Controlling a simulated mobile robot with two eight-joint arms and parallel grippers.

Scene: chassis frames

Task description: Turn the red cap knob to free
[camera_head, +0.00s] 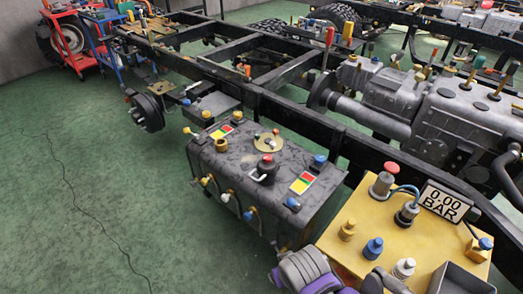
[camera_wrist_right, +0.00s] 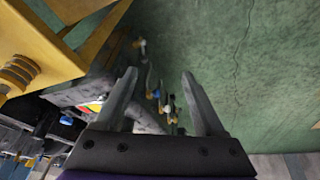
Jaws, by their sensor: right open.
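A red-capped knob (camera_head: 267,160) on a dark base sits on top of the grey tank (camera_head: 230,165), between two coloured labels. Another red cap (camera_head: 391,167) tops a grey cylinder on the yellow bench; I cannot tell which one the task means. My right gripper (camera_wrist_right: 159,74) is open and empty in the right wrist view, pointing down towards the floor. Small blue and yellow fittings (camera_wrist_right: 165,108) show between its fingers, further off. A purple and grey part of my arm (camera_head: 305,272) shows at the head view's bottom edge. My left gripper is not in view.
The yellow bench (camera_head: 345,262) carries a gauge reading 0.00 BAR (camera_head: 445,200), several fittings and a dark open bin (camera_head: 462,280). Black chassis rails (camera_head: 350,145) run behind the tank. Green floor (camera_head: 90,200) is clear at left.

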